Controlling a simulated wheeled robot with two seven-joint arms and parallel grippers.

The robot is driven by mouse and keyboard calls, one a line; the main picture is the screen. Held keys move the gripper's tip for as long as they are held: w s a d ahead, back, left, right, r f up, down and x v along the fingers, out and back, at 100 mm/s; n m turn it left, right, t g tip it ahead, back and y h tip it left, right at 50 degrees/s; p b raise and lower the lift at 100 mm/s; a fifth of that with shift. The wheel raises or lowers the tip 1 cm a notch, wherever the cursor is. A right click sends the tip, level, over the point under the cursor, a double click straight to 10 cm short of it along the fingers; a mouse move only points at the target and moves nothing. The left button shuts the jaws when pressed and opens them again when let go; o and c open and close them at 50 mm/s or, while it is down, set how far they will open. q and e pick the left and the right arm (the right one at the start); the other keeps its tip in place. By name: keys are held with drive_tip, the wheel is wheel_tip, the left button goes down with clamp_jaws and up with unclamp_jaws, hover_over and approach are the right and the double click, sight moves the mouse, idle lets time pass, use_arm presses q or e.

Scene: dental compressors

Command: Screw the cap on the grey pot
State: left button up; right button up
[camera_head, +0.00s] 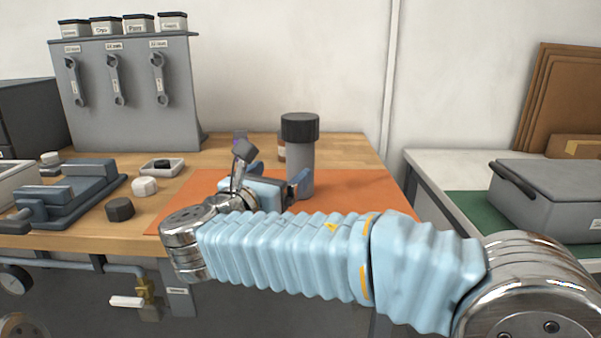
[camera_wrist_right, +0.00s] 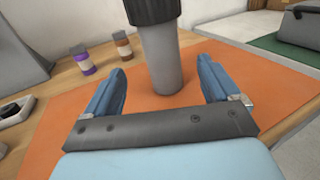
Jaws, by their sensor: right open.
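The grey pot (camera_head: 301,167) stands upright on the orange mat, with a wide black ribbed cap (camera_head: 300,127) on its top. Whether the cap is threaded tight cannot be told. My right gripper (camera_head: 285,181) is open and low beside the pot. In the right wrist view, the pot (camera_wrist_right: 161,62) stands ahead, lined up with the gap between the open fingers (camera_wrist_right: 162,72); contact is not visible. The cap (camera_wrist_right: 152,10) is cut off by the top edge there. My left gripper is out of view.
The orange mat (camera_head: 350,181) lies on the wooden bench. A dark round knob (camera_head: 119,209), a white one (camera_head: 144,187) and a grey fixture (camera_head: 70,192) are at left. Purple-labelled (camera_wrist_right: 82,61) and brown (camera_wrist_right: 122,45) bottles stand behind. A grey case (camera_head: 552,196) sits on the right table.

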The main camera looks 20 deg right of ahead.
sight(294, 159)
drive_tip(key=shift+x, duration=2.3)
drive_tip(key=x, duration=0.2)
drive_tip(key=p+x, duration=0.1)
drive_tip(key=x, duration=0.2)
drive_tip(key=shift+w+r, duration=0.1)
drive_tip(key=shift+r, duration=0.15)
drive_tip(key=c, duration=1.4)
drive_tip(key=shift+r, duration=0.1)
